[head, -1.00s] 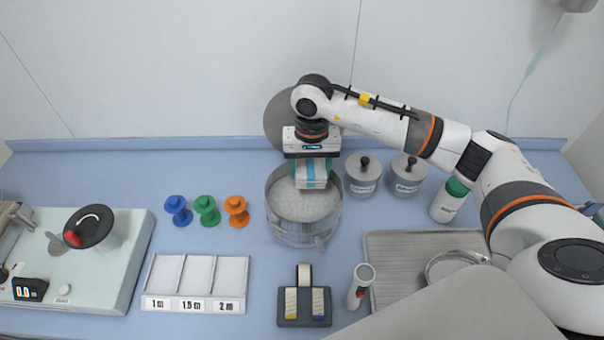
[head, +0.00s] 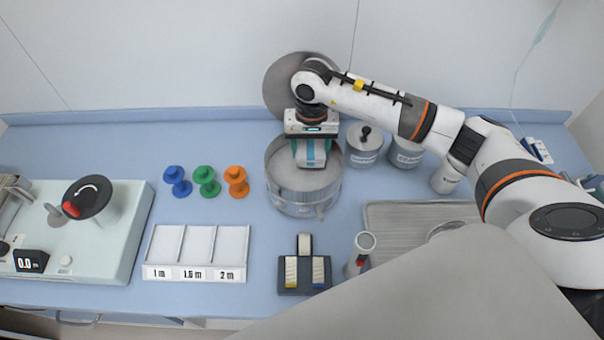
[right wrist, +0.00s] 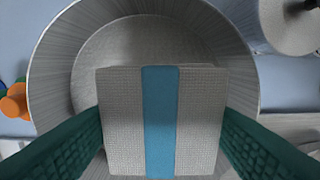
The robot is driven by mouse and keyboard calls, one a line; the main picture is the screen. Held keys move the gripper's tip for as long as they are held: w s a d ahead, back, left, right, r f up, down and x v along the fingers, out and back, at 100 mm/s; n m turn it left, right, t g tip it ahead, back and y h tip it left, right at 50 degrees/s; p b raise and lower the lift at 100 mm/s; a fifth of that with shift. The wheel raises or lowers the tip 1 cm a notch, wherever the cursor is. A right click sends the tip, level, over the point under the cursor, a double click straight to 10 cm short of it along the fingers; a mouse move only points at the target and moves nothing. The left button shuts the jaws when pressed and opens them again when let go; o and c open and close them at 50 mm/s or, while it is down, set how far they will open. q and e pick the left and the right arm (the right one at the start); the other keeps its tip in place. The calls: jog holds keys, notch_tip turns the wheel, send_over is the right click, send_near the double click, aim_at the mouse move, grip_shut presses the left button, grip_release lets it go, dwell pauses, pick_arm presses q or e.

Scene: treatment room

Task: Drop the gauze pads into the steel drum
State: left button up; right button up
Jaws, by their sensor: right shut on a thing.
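The steel drum (head: 303,201) stands open near the middle of the counter, with its round lid (head: 284,84) raised behind it. My right gripper (head: 311,152) is above the drum, pointing down. It is shut on the gauze pads (head: 310,158), a white stack with a blue band. In the right wrist view the gauze pads (right wrist: 160,120) sit between the green fingers, over the open drum (right wrist: 52,70). The bottom of the drum inside looks bare where it shows; part is hidden behind the pads. My left gripper does not show.
Lidded jars (head: 363,146) stand close to the drum's right. Blue, green and orange spools (head: 236,182) stand to its left. In front are a three-part white tray (head: 196,252), a small dark holder (head: 304,272) and an upright tube (head: 361,254). A metal tray (head: 392,225) lies at right.

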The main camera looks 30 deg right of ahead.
jog(key=o, duration=1)
jog(key=shift+o, duration=0.2)
jog(key=shift+w+r, duration=0.1)
jog(key=shift+r, duration=0.45)
notch_tip(320, 180, up, 11)
jog(key=b, duration=0.3)
jog(key=shift+f, duration=0.1)
